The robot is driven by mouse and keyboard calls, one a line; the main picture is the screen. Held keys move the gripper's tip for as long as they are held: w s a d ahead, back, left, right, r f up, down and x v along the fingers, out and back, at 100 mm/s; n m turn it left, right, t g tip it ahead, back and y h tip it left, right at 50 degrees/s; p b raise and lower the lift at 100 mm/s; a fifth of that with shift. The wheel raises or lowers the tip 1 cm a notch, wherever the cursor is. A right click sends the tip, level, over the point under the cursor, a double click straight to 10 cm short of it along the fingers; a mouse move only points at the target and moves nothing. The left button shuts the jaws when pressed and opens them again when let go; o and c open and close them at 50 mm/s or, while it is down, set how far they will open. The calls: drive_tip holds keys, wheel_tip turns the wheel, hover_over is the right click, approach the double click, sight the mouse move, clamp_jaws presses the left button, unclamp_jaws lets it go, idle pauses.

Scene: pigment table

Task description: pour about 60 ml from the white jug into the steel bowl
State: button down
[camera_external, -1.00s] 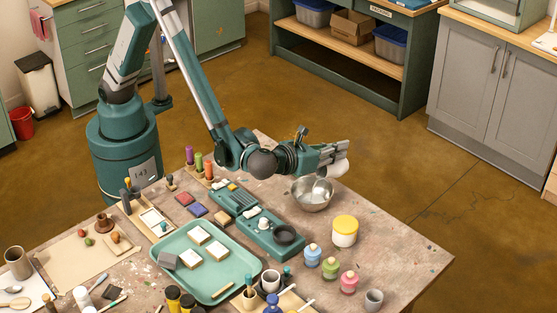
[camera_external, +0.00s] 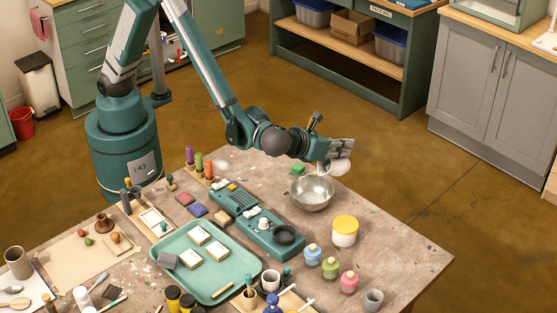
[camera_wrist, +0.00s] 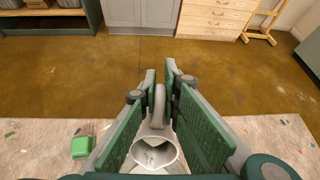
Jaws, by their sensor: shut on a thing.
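The white jug (camera_external: 340,168) hangs from my gripper (camera_external: 342,149), above the table's far edge in the external view. In the wrist view my gripper (camera_wrist: 162,100) is shut on the jug's handle, which stands between the green finger pads. The open mouth of the jug (camera_wrist: 155,153) faces the wrist camera; its inside is pale, and I cannot tell the liquid level. The steel bowl (camera_external: 312,193) stands on the table, just below and left of the jug in the external view. No stream shows between jug and bowl. The bowl is not visible in the wrist view.
A teal device (camera_external: 258,225) stands left of the bowl, a yellow-lidded jar (camera_external: 345,231) in front. The table's right side (camera_external: 405,255) is mostly clear.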

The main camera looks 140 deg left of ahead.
drive_tip(key=shift+a+f+h, duration=0.1)
drive_tip(key=shift+h, duration=0.2)
drive_tip(key=shift+a+p, duration=0.2)
drive_tip(key=shift+p, duration=0.1)
idle(0.3)
drive_tip(key=shift+a+h+p, duration=0.2)
drive_tip(key=shift+h+p, duration=0.15)
drive_tip(key=shift+h, duration=0.25)
drive_tip(key=shift+w+a+f+g+h, duration=0.1)
drive_tip(key=shift+a+f+g+h, duration=0.2)
drive_tip(key=shift+f+h, duration=0.5)
drive_tip(key=shift+a+r+h+p, duration=0.1)
drive_tip(key=shift+h+p, duration=0.2)
drive_tip(key=shift+p, duration=0.05)
drive_tip(key=shift+a+h, duration=0.2)
drive_tip(key=shift+h, duration=0.1)
